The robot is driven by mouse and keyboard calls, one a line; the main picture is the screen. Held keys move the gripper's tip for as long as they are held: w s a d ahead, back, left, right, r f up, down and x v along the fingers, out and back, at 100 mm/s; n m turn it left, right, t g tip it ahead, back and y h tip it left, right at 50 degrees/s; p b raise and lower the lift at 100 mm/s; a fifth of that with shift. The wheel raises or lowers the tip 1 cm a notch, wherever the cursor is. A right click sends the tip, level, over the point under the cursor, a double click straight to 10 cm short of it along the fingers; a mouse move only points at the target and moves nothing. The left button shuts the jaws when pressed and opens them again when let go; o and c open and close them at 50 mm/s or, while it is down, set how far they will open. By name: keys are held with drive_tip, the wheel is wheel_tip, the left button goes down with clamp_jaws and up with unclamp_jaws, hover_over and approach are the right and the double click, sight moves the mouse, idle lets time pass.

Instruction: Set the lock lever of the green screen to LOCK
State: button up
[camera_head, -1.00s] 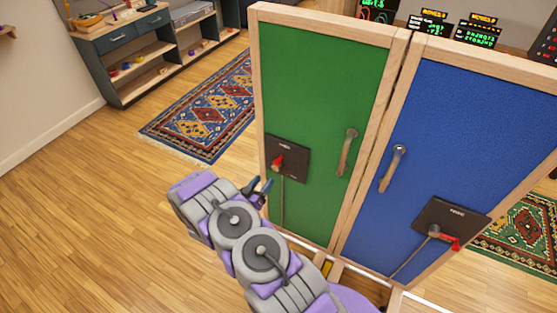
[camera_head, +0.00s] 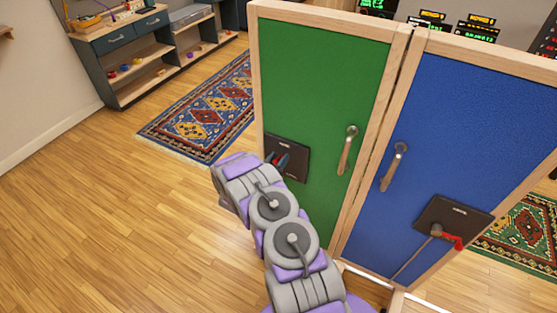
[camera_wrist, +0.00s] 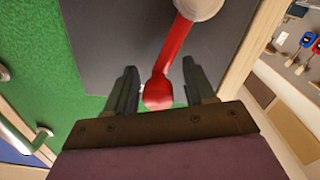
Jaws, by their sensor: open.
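The green screen (camera_head: 322,90) stands upright in a light wood frame, with a dark plate (camera_head: 294,171) low on its left side. In the wrist view the red lock lever (camera_wrist: 172,58) runs from a pale round hub (camera_wrist: 199,6) on the dark plate (camera_wrist: 115,40) to a wider red tip. My gripper (camera_wrist: 160,88) is open, and the lever's tip lies between its two fingers. I cannot tell whether the fingers touch it. In the head view my gripper (camera_head: 276,159) is in front of the plate and mostly hides the lever. The plate's lettering is unreadable.
The blue screen (camera_head: 455,130) adjoins on the right, with its own plate (camera_head: 447,216) and red lever (camera_head: 452,241). A metal handle (camera_head: 347,150) sticks out from the green screen. A patterned rug (camera_head: 205,110) and open wood floor (camera_head: 110,220) lie to the left.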

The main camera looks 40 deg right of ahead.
drive_tip(key=shift+w+d, duration=0.1)
drive_tip(key=shift+d, duration=0.05)
drive_tip(key=shift+c, duration=0.7)
drive_tip(key=shift+d, duration=0.1)
clamp_jaws()
